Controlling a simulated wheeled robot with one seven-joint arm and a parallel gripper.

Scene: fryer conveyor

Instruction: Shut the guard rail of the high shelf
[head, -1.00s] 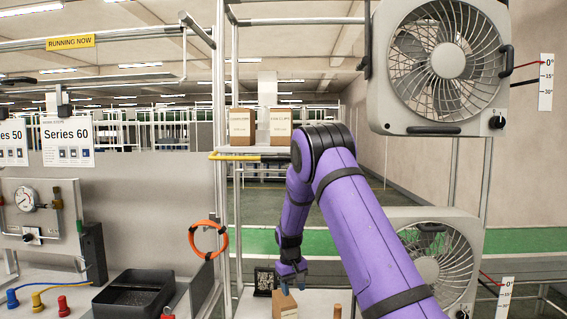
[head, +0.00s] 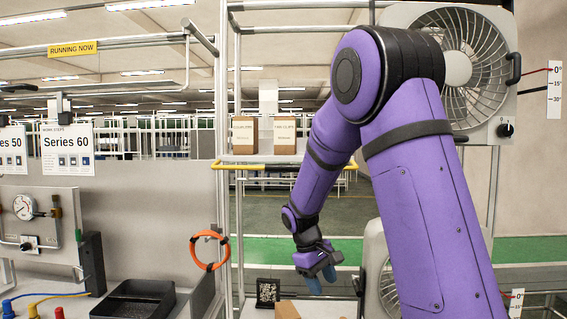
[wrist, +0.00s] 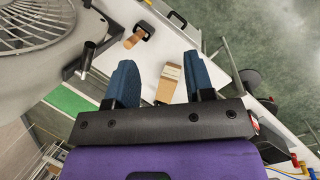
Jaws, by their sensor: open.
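The high shelf (head: 233,158) stands in the middle of the head view, carried on white posts. Its yellow guard rail (head: 240,166) runs along the shelf's front; my arm hides part of it, and a yellow end shows right of the arm. I cannot tell whether the rail is latched. My gripper (head: 320,276) hangs well below and to the right of the shelf, pointing down, open and empty. In the wrist view my gripper (wrist: 161,76) has its two blue fingers wide apart, with a brown box (wrist: 170,80) below between them. The rail is not visible there.
Two cardboard boxes (head: 245,135) (head: 285,135) stand on the shelf. A large fan (head: 465,70) is close behind my arm at right. An orange ring (head: 209,250) hangs at left. A black tray (head: 133,298) sits at lower left.

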